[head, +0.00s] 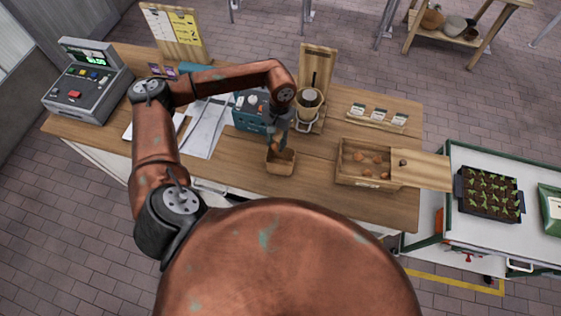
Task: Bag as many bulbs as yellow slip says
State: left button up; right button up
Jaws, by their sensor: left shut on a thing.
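My left gripper (277,145) reaches down over a small open brown bag (282,166) near the front edge of the wooden counter. It is shut on a small brownish bulb, mostly hidden by the fingers, at the bag's mouth. How far the bulb is inside the bag I cannot tell. Several brown bulbs (368,159) lie in an open wooden crate (347,178) to the right of the bag. A yellow slip (185,26) is pinned beside a white one on an upright wooden board; its writing is too small to read. My right gripper is not in view.
A cash register (88,85) stands at the left end of the counter (225,171). A teal box (250,118), a wooden stand (317,68) and a seed packet rack (376,117) stand behind the bag. A cart (520,240) with a seedling tray (490,193) is at the right.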

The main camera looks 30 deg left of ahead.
pick_arm(q)
jog(key=o, duration=1)
jog(key=shift+c, duration=0.2)
jog(key=shift+o, duration=0.4)
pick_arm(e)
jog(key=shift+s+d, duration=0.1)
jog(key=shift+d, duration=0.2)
pick_arm(q)
jog(key=shift+r, duration=0.1)
notch_tip(320, 180, up, 12)
jog(key=w, duration=0.1)
jog(key=shift+w, duration=0.35)
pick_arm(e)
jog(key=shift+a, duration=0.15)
pick_arm(q)
jog(key=shift+d, duration=0.1)
